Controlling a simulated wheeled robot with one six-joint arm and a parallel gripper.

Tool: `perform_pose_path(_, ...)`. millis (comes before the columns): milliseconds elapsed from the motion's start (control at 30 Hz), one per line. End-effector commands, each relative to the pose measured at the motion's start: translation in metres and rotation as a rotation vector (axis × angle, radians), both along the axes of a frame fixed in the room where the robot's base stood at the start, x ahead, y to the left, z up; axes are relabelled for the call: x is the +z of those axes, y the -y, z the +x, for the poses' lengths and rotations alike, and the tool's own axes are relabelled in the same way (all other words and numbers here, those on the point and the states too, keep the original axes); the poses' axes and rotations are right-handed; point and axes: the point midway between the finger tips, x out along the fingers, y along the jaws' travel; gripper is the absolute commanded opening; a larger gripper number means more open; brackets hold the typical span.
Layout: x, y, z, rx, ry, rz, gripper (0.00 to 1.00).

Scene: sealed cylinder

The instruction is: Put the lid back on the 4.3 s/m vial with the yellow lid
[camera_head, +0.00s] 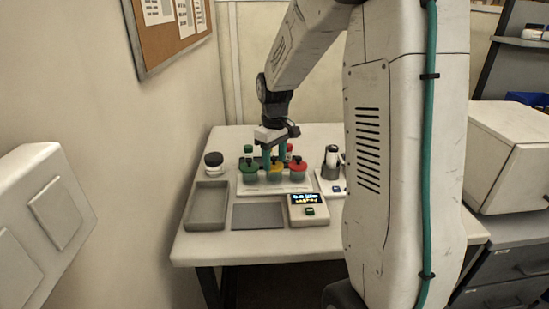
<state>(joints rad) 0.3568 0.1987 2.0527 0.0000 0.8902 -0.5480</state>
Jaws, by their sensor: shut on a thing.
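My gripper (274,167) points straight down over the middle of a white rack (274,189) on the table. Its teal fingers are shut on the yellow lid (277,169), which sits in the front row between a green lid (248,168) and a red lid (298,168). The vial under the yellow lid is mostly hidden, and I cannot tell whether the lid touches it. No vial label is readable at this size.
A grey tray (191,207) lies at the table's left, beside a flat grey pad (258,222) and a meter with a lit display (307,199). A dark-topped jar (213,160) stands behind the tray. A black and white device (332,160) stands right of the rack. More capped vials stand behind the front row.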

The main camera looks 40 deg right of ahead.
Motion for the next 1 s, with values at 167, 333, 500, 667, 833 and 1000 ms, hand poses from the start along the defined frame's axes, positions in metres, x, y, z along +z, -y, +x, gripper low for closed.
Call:
perform_pose_path(167, 0.0000, 0.0000, 0.0000, 0.000, 0.000, 0.000, 0.28)
perform_pose_path(333, 0.0000, 0.0000, 0.0000, 0.000, 0.000, 0.000, 0.75)
perform_pose_path(500, 0.0000, 0.0000, 0.0000, 0.000, 0.000, 0.000, 0.75)
perform_pose_path(667, 0.0000, 0.0000, 0.0000, 0.000, 0.000, 0.000, 0.97)
perform_pose_path(833, 0.0000, 0.0000, 0.0000, 0.000, 0.000, 0.000, 0.97)
perform_pose_path(1000, 0.0048, 0.0001, 0.0004, 0.000, 0.001, -0.001, 0.97)
